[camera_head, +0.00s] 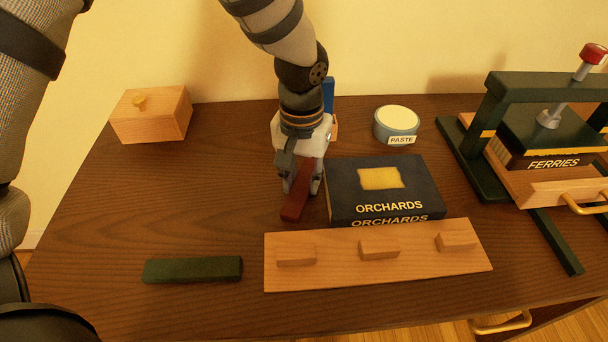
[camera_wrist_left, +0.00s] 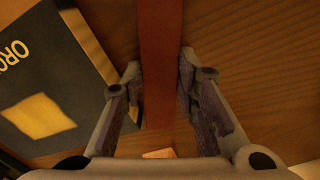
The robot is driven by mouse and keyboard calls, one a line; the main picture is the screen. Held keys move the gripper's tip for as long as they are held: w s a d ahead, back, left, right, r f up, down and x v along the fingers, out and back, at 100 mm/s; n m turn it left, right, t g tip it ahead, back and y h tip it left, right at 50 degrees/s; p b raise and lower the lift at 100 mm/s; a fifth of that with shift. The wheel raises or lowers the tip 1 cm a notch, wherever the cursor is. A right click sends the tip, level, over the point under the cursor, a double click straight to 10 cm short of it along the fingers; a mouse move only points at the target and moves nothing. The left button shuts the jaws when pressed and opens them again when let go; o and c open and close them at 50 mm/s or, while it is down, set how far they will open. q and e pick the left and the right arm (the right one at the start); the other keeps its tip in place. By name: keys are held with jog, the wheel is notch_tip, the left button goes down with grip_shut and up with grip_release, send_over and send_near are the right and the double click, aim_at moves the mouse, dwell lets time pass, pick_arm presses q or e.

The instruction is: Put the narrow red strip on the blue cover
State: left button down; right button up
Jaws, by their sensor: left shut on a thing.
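The narrow red strip (camera_head: 294,204) is held in my left gripper (camera_head: 301,185), just left of the dark book marked ORCHARDS (camera_head: 345,190). In the left wrist view the red strip (camera_wrist_left: 160,60) runs between the two fingers (camera_wrist_left: 160,90), and the book (camera_wrist_left: 75,75) lies to the left. The book has a dark, blue-black cover with a yellow patch. I cannot tell whether the strip touches the desk. A bright blue upright thing (camera_head: 328,95) is partly hidden behind my gripper. My right gripper is not in view.
A wooden board with several blocks (camera_head: 335,276) lies in front of the book. A dark green bar (camera_head: 192,270) lies front left. A wooden box (camera_head: 152,118) and a paste tin (camera_head: 397,125) stand behind. A green press (camera_head: 480,170) fills the right. The desk's left middle is clear.

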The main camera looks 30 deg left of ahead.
pick_arm(q)
jog(key=c, duration=1.5)
grip_release()
jog(key=shift+c, duration=0.2)
